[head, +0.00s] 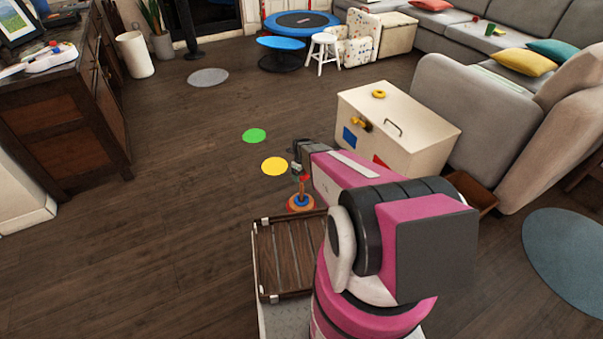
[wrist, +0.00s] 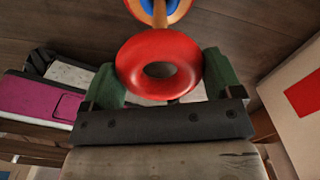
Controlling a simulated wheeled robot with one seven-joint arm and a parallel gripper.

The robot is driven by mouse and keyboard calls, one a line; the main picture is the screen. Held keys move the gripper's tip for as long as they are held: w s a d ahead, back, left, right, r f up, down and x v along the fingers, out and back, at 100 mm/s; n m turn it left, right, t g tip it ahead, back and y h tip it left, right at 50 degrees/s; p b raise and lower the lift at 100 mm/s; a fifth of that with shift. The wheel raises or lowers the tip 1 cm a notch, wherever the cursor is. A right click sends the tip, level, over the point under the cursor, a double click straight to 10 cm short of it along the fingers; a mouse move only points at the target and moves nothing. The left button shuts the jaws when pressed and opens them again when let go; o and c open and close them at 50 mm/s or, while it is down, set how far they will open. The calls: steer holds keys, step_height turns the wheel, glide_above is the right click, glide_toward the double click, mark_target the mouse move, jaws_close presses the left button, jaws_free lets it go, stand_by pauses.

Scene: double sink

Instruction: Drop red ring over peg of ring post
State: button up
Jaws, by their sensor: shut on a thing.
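My gripper (head: 299,172) is shut on the red ring (wrist: 158,54). In the wrist view the ring sits between the two green fingers, its hole facing the camera and showing no peg through it. The ring post (head: 301,203) stands on the floor below my gripper in the head view, with an orange and blue base. Its wooden part and a blue ring (wrist: 147,5) show at the top edge of the wrist view, beyond the red ring. Only a small red patch of the held ring shows in the head view. I cannot tell the gap between ring and peg.
A slatted wooden tray (head: 262,272) is just nearer than the post. A cream chest (head: 432,137) stands to the right, with a yellow ring (head: 379,94) on top. Flat yellow (head: 274,166) and green (head: 254,135) discs lie on the floor. The floor to the left is clear.

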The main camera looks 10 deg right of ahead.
steer(key=shift+f, duration=4.1)
steer(key=o, duration=0.7)
step_height(320, 180, up, 11)
steer(key=shift+f, duration=0.1)
